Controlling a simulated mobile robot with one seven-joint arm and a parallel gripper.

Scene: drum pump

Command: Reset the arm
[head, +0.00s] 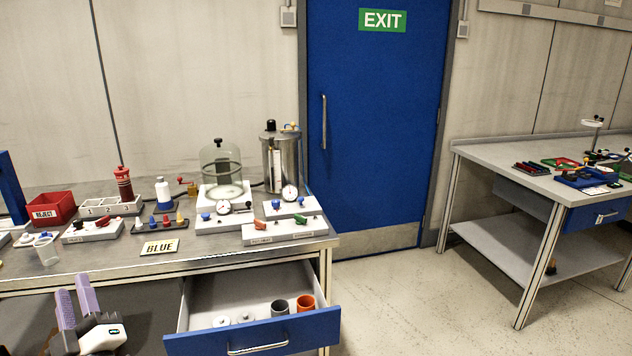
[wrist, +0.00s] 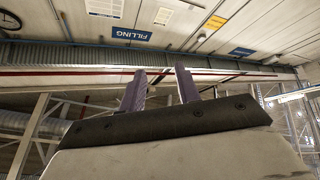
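My gripper (head: 77,303) is at the lower left of the head view, in front of the left part of the workbench and beside the open drawer. Its two purple fingers point up and stand apart with nothing between them. In the wrist view the fingers (wrist: 160,90) also show apart and empty, against the ceiling and upper wall. Most of my arm is outside the head view.
A blue-fronted drawer (head: 253,335) stands open, holding cups. Clear floor (head: 400,300) lies before the second bench (head: 500,156).

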